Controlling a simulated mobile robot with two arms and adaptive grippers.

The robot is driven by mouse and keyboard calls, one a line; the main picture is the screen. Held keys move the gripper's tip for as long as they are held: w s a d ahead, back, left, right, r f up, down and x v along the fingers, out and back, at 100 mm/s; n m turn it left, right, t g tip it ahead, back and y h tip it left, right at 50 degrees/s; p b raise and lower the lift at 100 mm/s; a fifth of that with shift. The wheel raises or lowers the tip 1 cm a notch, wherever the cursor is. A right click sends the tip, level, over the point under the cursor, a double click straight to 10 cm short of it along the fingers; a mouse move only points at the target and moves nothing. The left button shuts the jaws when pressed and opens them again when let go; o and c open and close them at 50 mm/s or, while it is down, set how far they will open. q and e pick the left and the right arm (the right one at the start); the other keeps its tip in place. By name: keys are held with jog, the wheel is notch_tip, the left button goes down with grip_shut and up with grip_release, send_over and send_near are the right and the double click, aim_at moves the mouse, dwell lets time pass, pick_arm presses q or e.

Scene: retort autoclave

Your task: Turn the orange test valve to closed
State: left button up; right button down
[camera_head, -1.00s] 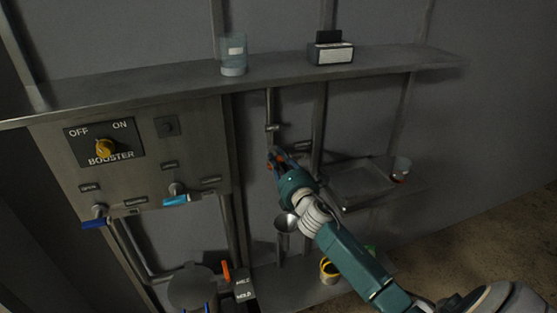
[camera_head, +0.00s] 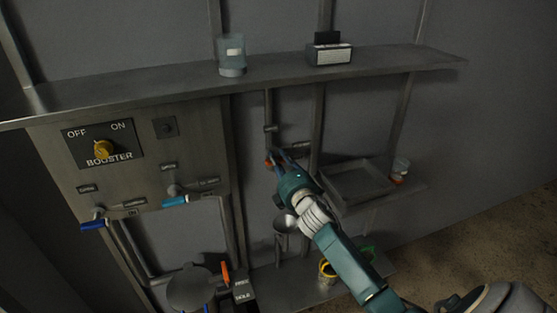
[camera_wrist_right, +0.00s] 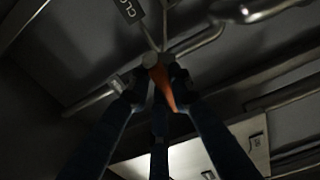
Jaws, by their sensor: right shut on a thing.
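The orange test valve handle (camera_wrist_right: 163,88) shows in the right wrist view, hanging from a round grey hub between the dark fingers. A small part of the orange handle (camera_head: 268,163) shows in the head view, beside the fingertips at the vertical pipe under the shelf. My right gripper (camera_head: 276,158) is shut on the handle; the fingers hide most of it. It also shows in the right wrist view (camera_wrist_right: 156,82). A partly cut-off label (camera_wrist_right: 129,9) reading "CLO" sits above the valve there. My left gripper is not in view.
A shelf (camera_head: 290,73) above holds a clear jar (camera_head: 231,56) and a small box (camera_head: 329,49). Left is a booster panel (camera_head: 195,140) with blue handles. A tray (camera_head: 357,182) is right of the gripper. Another orange lever (camera_head: 225,272) stands below, beside a dark labelled box.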

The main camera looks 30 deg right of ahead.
dwell(0.3)
jog(key=c, duration=1.5)
grip_release()
jog(key=shift+c, duration=0.2)
jog(key=v, duration=1.2)
jog(key=shift+a, duration=0.1)
